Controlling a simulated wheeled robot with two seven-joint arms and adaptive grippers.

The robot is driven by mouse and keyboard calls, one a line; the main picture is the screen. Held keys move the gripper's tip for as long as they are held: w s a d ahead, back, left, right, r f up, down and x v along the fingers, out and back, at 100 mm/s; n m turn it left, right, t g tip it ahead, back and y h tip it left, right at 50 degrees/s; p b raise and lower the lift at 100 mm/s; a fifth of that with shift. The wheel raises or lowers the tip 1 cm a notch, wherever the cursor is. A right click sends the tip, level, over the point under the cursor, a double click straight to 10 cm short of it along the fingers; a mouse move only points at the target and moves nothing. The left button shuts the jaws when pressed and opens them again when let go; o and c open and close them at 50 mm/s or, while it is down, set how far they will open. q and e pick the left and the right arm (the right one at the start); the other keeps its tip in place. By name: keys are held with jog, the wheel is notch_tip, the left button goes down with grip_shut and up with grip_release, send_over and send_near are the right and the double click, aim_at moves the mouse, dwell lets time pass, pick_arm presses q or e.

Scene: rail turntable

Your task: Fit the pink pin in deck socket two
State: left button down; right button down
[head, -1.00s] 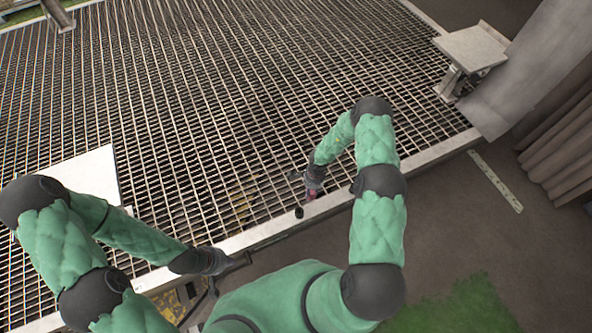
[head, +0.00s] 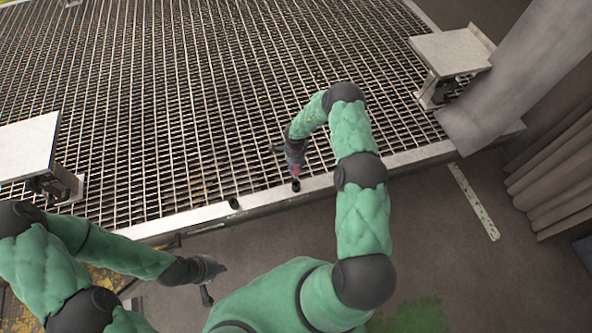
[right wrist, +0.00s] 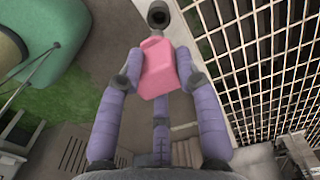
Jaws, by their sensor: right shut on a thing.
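The pink pin (right wrist: 158,68) is a block-like piece held between the purple fingers of my right gripper (right wrist: 157,80). In the head view the pin (head: 295,170) shows as a small pink spot under my right gripper (head: 296,166), just above a dark round socket (head: 296,185) on the deck's pale edge beam. The right wrist view shows a round socket (right wrist: 158,14) just beyond the pin's far end. I cannot tell whether the pin touches it. A second dark socket (head: 233,203) lies further left on the beam. My left gripper (head: 208,269) is near the beam's front side, its fingers unclear.
The grated deck (head: 200,100) fills the area behind the beam (head: 340,178). A pale plate on a bracket (head: 452,52) stands at right, another (head: 28,148) at left. A grey column (head: 520,75) and brown curtain (head: 555,165) are at right. Brown floor in front is mostly clear.

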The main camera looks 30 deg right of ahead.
jog(key=shift+d, duration=0.15)
dwell(0.5)
jog(key=shift+f+b, duration=1.65)
jog(key=shift+f, duration=1.25)
jog(key=shift+f+b, duration=1.95)
jog(key=shift+f, duration=0.85)
jog(key=c, duration=0.8)
grip_release()
